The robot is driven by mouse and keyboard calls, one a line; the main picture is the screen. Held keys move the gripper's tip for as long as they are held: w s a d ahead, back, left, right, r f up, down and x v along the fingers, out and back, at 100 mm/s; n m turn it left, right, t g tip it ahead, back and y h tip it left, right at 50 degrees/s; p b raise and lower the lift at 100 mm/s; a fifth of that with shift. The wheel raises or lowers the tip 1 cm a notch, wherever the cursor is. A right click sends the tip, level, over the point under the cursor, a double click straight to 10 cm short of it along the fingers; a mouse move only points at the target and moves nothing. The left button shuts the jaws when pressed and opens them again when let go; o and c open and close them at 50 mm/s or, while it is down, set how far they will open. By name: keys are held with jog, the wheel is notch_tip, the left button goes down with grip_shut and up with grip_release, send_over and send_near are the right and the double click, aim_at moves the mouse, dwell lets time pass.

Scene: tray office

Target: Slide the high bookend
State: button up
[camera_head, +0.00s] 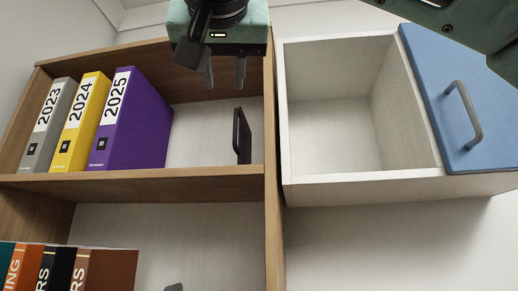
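The high bookend (242,136) is a thin black upright plate on the upper shelf (180,184), near the shelf's right side wall. A gap of bare back wall lies between it and the binders to its left. My gripper (225,82) hangs at the top of the upper compartment, above and slightly left of the bookend. Its two grey fingers point down and stand apart with nothing between them. The fingertips appear clear of the bookend; the depth between them is hard to tell.
Grey (52,125), yellow (81,123) and purple (128,122) binders stand at the upper shelf's left. Several books (108,270) and a dark object (173,287) show below. A white cabinet (365,187) with a blue sliding door (465,95) is right.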

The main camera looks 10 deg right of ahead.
aim_at(236, 117)
jog(key=shift+m, duration=0.5)
jog(key=w+d+p, duration=0.1)
jog(key=w+p, duration=0.1)
jog(key=w, duration=0.3)
jog(key=w+d+r+p, duration=0.1)
jog(key=w+d+p, duration=0.1)
jog(key=w, duration=0.3)
jog(key=w+d+p, duration=0.1)
jog(key=w, duration=0.4)
jog(key=shift+w+d+r+p, duration=0.15)
jog(key=shift+r+p, duration=0.1)
jog(key=shift+p, duration=0.15)
jog(key=shift+w+d+f, duration=0.15)
jog(key=shift+w, duration=0.6)
jog(key=shift+c, duration=0.3)
grip_shut()
